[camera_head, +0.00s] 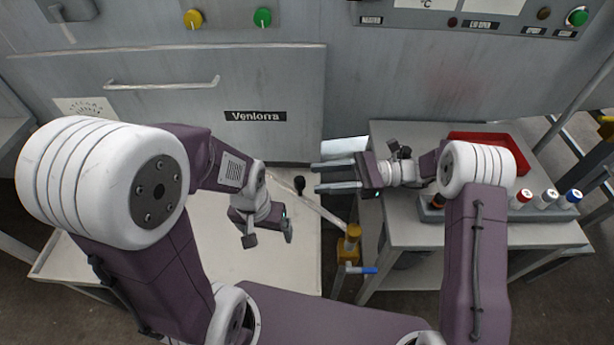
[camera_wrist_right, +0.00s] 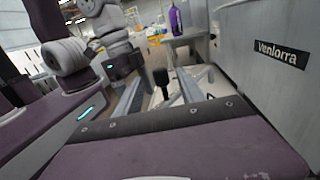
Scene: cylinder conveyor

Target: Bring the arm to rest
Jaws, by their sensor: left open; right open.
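My left gripper (camera_head: 267,238) hangs open and empty over the pale bench at the centre-left of the head view, its fingers pointing down. My right gripper (camera_head: 316,177) is open and empty. Its fingers point left in front of the grey machine, near the left edge of the right-hand table. In the right wrist view its two fingers (camera_wrist_right: 158,88) stand apart with nothing held between them. A black knob on a rod (camera_wrist_right: 160,78) shows between them, beyond the gripper. Both arms are bent at the elbow.
The grey machine (camera_head: 215,130) with a handle stands behind. The right-hand table (camera_head: 410,235) carries a red tray (camera_head: 480,137) and capped cylinders (camera_head: 545,199) in a rack. A yellow fitting with a blue lever (camera_head: 352,240) stands between the benches. The pale bench (camera_head: 190,265) looks mostly clear.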

